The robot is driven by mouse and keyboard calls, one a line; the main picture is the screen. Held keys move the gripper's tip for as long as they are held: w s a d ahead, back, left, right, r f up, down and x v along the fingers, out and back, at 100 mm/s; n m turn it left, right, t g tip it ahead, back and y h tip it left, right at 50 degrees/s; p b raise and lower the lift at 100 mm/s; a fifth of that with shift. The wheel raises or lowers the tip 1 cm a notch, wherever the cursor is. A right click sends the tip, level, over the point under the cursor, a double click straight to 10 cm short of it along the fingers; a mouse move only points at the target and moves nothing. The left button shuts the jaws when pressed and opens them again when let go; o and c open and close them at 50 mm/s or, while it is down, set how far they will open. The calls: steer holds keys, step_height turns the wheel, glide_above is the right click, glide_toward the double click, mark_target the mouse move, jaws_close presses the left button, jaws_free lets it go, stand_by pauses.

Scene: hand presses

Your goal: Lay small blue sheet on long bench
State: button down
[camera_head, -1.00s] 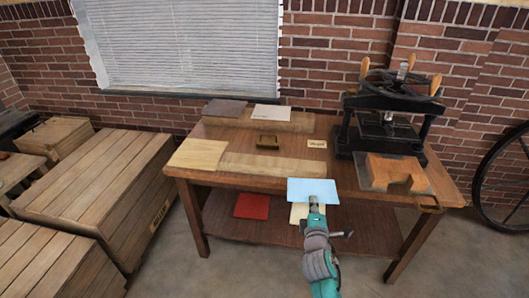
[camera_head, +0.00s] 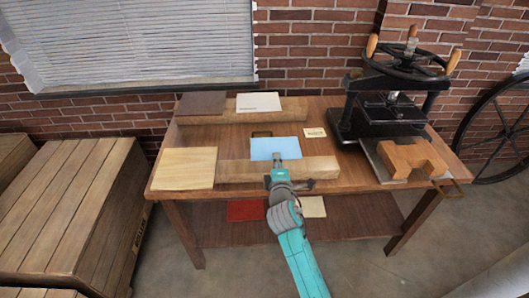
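The small blue sheet (camera_head: 274,147) is flat and roughly level over the middle of the long wooden bench (camera_head: 330,122). My gripper (camera_head: 277,158) reaches in from the front and is shut on the sheet's near edge. The sheet covers part of the front wooden beam (camera_head: 318,169) and part of a small brass-coloured frame (camera_head: 262,134) behind it. I cannot tell whether the sheet touches the beam or hangs just above it.
A pale board (camera_head: 187,168) lies at the bench's left end. A back beam (camera_head: 285,116) bears a dark sheet (camera_head: 203,103) and a white sheet (camera_head: 259,102). A black press (camera_head: 392,112) and a wooden block (camera_head: 410,157) stand right. A red sheet (camera_head: 246,210) lies on the lower shelf.

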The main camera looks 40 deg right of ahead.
steer(key=shift+f, duration=3.35)
steer(key=shift+s+f, duration=0.15)
steer(key=shift+f, duration=0.6)
stand_by(1.7)
steer(key=c, duration=1.2)
jaws_free()
steer(key=shift+f, duration=0.1)
steer(key=shift+c, duration=0.2)
steer(key=shift+r, duration=0.3)
steer(key=shift+w+r, duration=0.2)
steer(key=o, duration=0.4)
steer(key=shift+o, duration=0.2)
steer(key=shift+f, duration=0.1)
